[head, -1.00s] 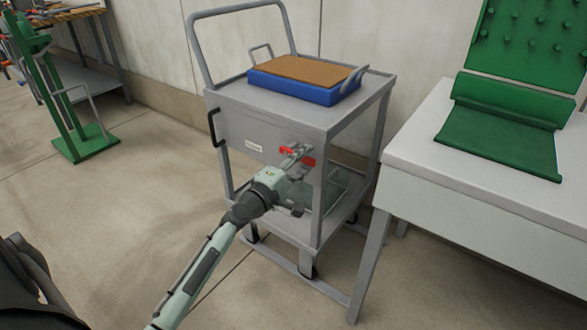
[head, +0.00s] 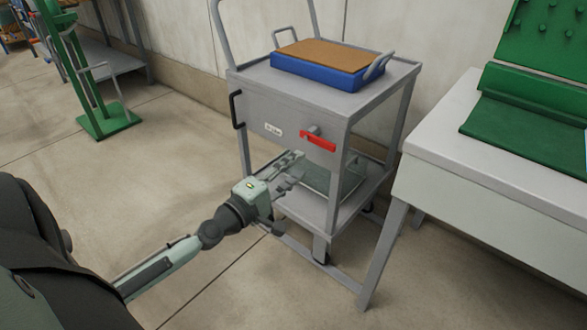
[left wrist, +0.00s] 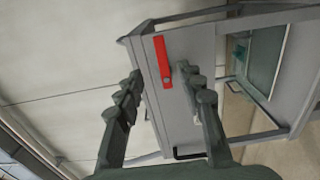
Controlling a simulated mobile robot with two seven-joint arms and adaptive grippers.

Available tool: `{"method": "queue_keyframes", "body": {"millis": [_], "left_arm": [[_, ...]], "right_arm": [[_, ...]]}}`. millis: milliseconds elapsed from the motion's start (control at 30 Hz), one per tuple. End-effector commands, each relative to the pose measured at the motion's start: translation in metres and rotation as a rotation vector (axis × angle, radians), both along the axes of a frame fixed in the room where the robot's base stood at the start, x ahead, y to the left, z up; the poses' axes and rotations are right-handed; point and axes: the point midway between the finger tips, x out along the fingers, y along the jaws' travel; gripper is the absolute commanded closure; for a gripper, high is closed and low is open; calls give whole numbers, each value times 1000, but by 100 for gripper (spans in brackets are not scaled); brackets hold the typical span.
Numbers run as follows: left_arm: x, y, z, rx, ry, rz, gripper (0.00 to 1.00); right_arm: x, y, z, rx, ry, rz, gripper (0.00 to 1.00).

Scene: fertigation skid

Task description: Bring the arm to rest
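My left arm comes in from the lower left in the head view. Its gripper (head: 290,168) is in front of the grey cart (head: 285,97), a little below and to the left of a red handle (head: 318,141) on the cart's front panel. In the left wrist view the two fingers (left wrist: 157,85) are spread apart with nothing between them. The red handle (left wrist: 162,62) shows beyond the fingertips, apart from them. My right gripper is not in either view.
A blue tray with a brown top (head: 325,70) sits on the cart. A white table (head: 490,150) with a green mat (head: 525,112) stands at the right. A green stand (head: 103,120) is at the left. The floor left of the cart is clear.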

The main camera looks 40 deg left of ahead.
Motion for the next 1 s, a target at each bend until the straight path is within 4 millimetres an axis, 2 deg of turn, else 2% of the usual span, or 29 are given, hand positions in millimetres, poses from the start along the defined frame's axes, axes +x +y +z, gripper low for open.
{"method": "queue_keyframes", "body": {"millis": [367, 467, 567, 667, 700, 767, 800, 900, 1000], "left_arm": [[0, -1, -1, 4, 2, -2, 62], [-2, -12, -13, 65, 26, -36, 62], [-11, -41, -45, 234, 96, -132, 62], [-30, -76, -100, 497, 212, -279, 62], [-42, -88, -127, 613, 269, -347, 62], [-62, -100, -166, 787, 362, -451, 62], [-78, -104, -192, 901, 427, -522, 62], [-120, -103, -247, 1155, 599, -693, 62], [-160, -92, -283, 1352, 760, -839, 62]], "right_arm": [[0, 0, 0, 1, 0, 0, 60], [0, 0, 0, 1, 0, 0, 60], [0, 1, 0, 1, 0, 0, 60], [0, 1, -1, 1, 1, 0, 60], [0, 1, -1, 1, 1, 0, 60], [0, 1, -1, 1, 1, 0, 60], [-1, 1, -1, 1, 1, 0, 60], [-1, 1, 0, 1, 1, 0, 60], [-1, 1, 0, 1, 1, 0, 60]]}}
